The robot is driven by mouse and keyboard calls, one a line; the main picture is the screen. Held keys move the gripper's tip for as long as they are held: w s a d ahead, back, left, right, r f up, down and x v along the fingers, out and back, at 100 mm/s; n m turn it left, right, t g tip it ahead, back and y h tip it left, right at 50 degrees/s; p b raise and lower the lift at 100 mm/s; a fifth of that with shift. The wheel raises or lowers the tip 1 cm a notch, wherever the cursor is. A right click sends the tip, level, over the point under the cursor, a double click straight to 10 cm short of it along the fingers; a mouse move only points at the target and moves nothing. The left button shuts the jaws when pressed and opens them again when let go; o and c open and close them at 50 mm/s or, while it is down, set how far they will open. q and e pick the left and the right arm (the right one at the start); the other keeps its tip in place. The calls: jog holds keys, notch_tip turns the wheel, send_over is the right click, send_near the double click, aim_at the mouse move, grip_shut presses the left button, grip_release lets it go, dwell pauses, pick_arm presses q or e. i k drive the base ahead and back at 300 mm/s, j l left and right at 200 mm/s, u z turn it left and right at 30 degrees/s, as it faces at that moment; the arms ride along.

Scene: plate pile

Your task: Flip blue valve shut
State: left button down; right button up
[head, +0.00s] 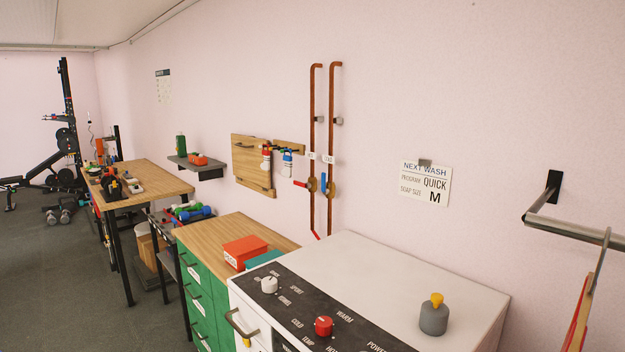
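The blue valve handle (323,182) is on the right one of two copper pipes on the wall, behind the white washing machine. It stands roughly upright, along the pipe. The red valve handle (300,184) is on the left pipe and sticks out to the left, across its pipe. A small label is above each valve, too small to read with certainty. Neither of my grippers shows in the head view.
A metal wall bar (570,224) juts out at right. Floor (65,270) is open at left.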

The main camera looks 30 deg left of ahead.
aim_at(324, 190)
jog(key=i+j+z, duration=0.35)
jog(key=j, duration=1.5)
jog(key=k+j+z, duration=0.1)
jog(key=j+z, duration=0.2)
jog(key=j, duration=1.55)
